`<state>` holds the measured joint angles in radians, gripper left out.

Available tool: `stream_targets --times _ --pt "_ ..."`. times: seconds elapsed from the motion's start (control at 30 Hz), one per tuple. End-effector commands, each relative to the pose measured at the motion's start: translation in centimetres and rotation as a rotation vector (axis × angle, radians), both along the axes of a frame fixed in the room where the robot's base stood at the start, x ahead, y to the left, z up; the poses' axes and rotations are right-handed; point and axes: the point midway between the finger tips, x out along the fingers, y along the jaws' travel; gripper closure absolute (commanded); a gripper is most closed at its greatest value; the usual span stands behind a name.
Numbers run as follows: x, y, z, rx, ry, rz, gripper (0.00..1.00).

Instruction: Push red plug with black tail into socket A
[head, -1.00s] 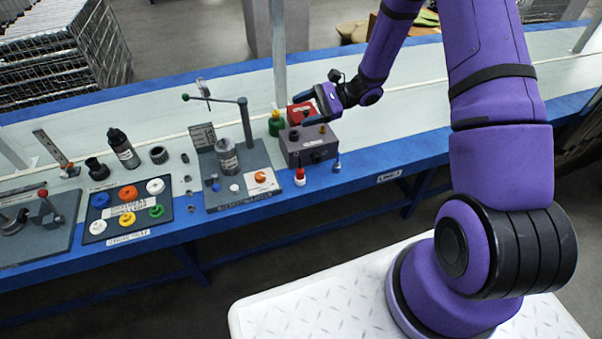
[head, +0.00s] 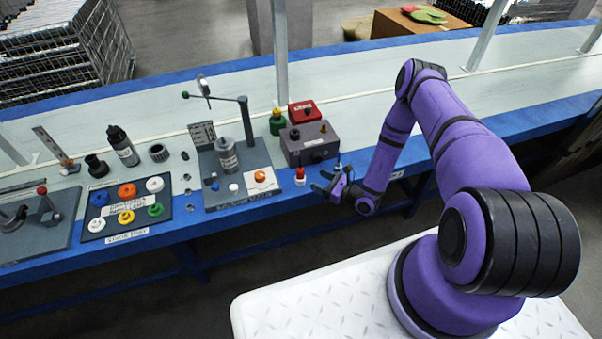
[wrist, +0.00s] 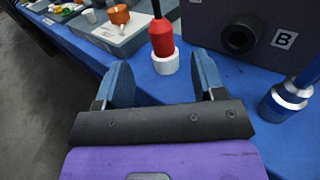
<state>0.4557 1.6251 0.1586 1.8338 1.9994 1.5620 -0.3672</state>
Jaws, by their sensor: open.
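The red plug with a black tail (wrist: 161,38) stands upright in a white round holder (wrist: 165,64) near the table's front edge. In the head view the red plug (head: 300,173) is just in front of the grey socket box (head: 309,144). My gripper (wrist: 165,77) is open and empty, its blue fingers pointing at the plug. The plug is just beyond the fingertips, between their lines. In the head view my gripper (head: 321,181) is right of the plug. In the wrist view the box (wrist: 215,25) shows a dark round socket marked B; a label at the top edge is cut off.
A blue plug in a silver holder (wrist: 287,98) stands close to the right finger. The table's right part is clear.

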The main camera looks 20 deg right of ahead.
Motion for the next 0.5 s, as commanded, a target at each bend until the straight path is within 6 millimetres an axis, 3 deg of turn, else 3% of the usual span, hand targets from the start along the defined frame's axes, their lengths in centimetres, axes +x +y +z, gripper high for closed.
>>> stream_targets --times 0.23,0.5 --pt "0.1 0.4 -1.3 0.006 0.014 -0.032 0.37" --pt "3.1 2.8 -1.2 0.006 0.012 -0.029 0.37"
